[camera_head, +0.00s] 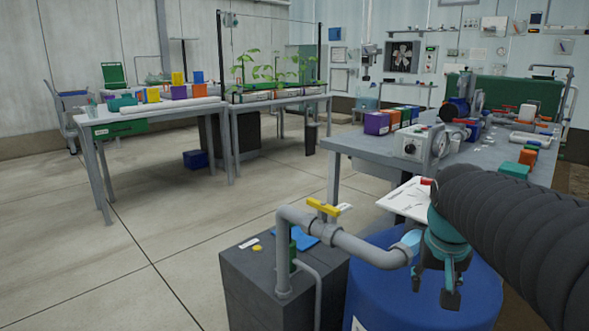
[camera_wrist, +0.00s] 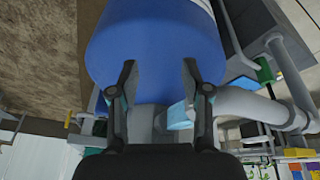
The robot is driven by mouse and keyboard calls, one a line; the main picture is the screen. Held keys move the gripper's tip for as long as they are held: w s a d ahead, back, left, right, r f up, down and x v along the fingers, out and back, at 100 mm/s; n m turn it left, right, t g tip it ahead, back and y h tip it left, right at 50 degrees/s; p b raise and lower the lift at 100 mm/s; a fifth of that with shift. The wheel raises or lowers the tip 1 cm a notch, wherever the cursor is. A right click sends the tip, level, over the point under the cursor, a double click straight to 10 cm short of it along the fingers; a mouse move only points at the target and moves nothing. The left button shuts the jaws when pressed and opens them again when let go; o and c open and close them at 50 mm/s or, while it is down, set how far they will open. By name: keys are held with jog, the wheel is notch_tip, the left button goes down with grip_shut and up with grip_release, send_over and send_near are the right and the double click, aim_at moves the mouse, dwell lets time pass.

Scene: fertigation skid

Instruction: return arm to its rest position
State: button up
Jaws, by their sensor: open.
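My gripper (camera_head: 437,290) hangs at the end of my dark ribbed arm at the right of the head view. It is above the blue barrel (camera_head: 390,295) and just right of the grey pipe's end. In the wrist view my gripper (camera_wrist: 160,80) has its two fingers spread apart with nothing held between them. The blue barrel (camera_wrist: 150,35) fills the view beyond the fingertips. A light-blue piece (camera_head: 408,243) sits at the pipe's end, close beside my gripper; it also shows in the wrist view (camera_wrist: 180,117). Whether the gripper touches it I cannot tell.
A grey pipe (camera_head: 365,250) with a yellow valve handle (camera_head: 322,208) rises from a dark block (camera_head: 255,290) left of the barrel. A grey bench (camera_head: 465,155) with a pump and coloured boxes stands behind. Open floor (camera_head: 150,230) lies to the left.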

jog(key=s+a+f+n+t+y, duration=0.1)
jog(key=s+a+f+n+t, duration=0.1)
jog(key=s+a+f, duration=0.3)
jog(key=s+a+n, duration=0.1)
jog(key=s+a, duration=0.3)
jog(key=s, duration=0.4)
jog(key=shift+s+a+y, duration=0.2)
jog(key=shift+y, duration=0.1)
jog(key=shift+f, duration=0.1)
